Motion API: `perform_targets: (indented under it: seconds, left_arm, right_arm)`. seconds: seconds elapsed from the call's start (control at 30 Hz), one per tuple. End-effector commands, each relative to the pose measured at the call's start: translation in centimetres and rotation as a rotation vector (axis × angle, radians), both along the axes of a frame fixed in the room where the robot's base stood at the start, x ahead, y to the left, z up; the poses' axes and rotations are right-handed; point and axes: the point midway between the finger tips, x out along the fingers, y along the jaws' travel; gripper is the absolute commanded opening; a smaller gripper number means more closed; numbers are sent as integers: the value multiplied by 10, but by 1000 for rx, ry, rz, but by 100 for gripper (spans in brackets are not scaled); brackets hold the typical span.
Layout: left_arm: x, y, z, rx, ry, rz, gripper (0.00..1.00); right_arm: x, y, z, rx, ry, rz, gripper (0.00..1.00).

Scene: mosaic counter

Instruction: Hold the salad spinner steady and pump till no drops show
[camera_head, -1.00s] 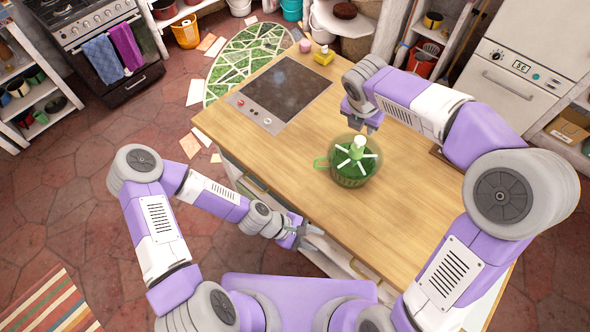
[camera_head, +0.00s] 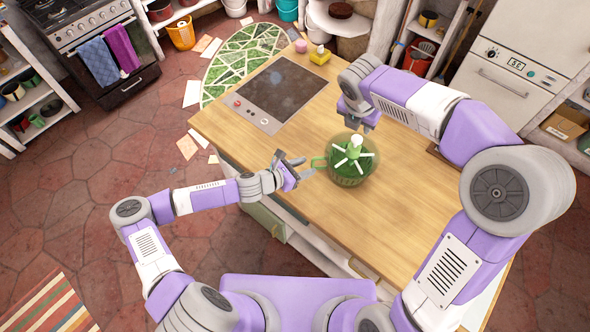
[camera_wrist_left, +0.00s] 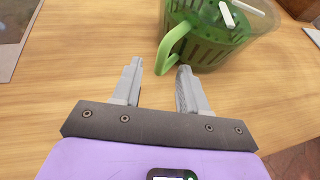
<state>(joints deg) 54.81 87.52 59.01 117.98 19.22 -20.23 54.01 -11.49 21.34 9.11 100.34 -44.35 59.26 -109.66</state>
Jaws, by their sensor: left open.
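The salad spinner (camera_head: 345,178) stands upright on the wooden counter, a clear green bowl with a white knob and white spokes on top. Its green side handle (camera_head: 319,162) points left; in the left wrist view the handle (camera_wrist_left: 172,48) lies just ahead of and between my fingertips. My left gripper (camera_head: 305,166) is open and empty at the counter's near-left edge, beside the handle; its fingers also show in the left wrist view (camera_wrist_left: 158,68). My right gripper (camera_head: 361,122) hangs above and behind the spinner's knob, apart from it; its jaw opening is unclear. Drops are too small to tell.
A dark cooktop (camera_head: 282,93) is set into the far-left part of the counter (camera_head: 250,148). The counter between cooktop and spinner is clear.

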Motion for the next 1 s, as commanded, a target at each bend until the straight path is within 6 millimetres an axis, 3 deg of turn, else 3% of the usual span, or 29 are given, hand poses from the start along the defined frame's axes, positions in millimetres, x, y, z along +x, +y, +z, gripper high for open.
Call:
perform_targets:
  seconds: [0.2,0.53,0.8,1.0]
  left_arm:
    - [12,-17,-9,1,-1,-2,43]
    - [14,-19,-10,2,-1,-2,43]
    - [14,-19,-10,1,-1,-2,2]
    - [14,-19,-10,1,-1,-2,0]
  right_arm:
    - [0,0,0,0,0,0,43]
    - [0,0,0,0,0,0,43]
    - [0,0,0,0,0,0,43]
    - [0,0,0,0,0,0,41]
